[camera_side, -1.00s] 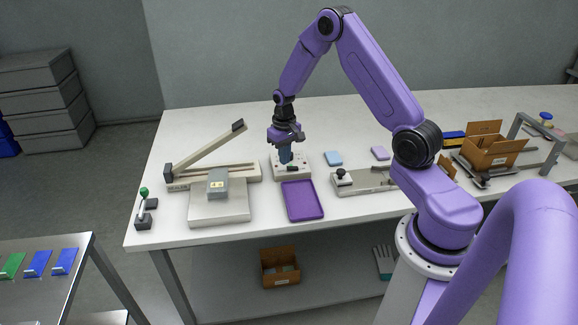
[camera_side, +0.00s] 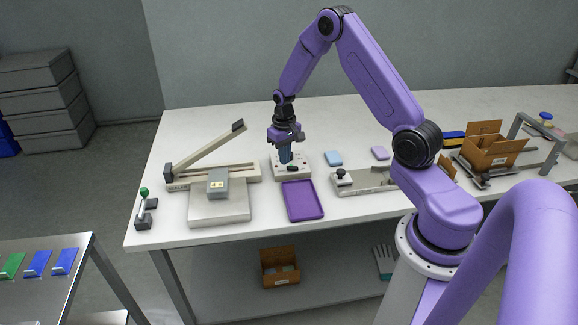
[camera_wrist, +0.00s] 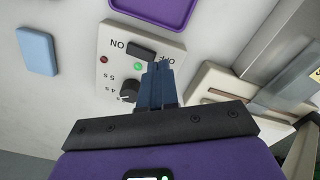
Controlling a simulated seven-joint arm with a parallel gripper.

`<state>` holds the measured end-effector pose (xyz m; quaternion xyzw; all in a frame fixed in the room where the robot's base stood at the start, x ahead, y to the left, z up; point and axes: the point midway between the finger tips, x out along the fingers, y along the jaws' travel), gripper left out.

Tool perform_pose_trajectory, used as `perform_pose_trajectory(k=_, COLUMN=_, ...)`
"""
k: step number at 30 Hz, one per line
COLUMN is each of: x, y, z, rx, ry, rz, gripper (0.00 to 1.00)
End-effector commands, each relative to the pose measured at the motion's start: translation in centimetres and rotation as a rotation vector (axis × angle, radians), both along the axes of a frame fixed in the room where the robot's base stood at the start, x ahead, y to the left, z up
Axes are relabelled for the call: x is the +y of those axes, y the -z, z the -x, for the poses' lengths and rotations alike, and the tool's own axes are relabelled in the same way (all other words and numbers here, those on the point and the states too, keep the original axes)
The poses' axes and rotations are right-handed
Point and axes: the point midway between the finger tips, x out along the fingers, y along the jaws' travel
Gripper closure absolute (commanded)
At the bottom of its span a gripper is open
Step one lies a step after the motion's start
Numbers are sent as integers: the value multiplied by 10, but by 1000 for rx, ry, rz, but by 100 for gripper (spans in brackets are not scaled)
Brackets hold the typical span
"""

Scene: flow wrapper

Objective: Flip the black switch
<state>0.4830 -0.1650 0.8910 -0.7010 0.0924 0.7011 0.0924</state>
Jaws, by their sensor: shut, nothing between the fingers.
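The black switch (camera_wrist: 141,50) is a rocker on a light grey control box (camera_wrist: 112,43), between upside-down ON and OFF labels. It also shows in the side view (camera_side: 292,168) on the box (camera_side: 304,172). My gripper (camera_wrist: 161,66) is shut and empty, its blue fingers pointing at the panel. The fingertips are close beside the OFF end of the switch and partly cover that label. I cannot tell whether they touch it. In the side view my gripper (camera_side: 285,161) is over the box, just behind the switch.
A green light (camera_wrist: 138,67), red light (camera_wrist: 104,60) and black knob (camera_wrist: 130,91) are on the panel. A purple tray (camera_side: 303,201) lies in front of the box. A heat sealer (camera_side: 215,177) stands left, a blue block (camera_side: 333,158) right.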

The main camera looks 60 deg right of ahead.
Motion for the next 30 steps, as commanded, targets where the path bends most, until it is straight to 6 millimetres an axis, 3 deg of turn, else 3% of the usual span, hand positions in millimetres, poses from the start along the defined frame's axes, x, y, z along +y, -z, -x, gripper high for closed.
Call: perform_pose_trajectory(k=30, x=0, y=10, z=0, rx=0, ry=0, rz=0, gripper=100)
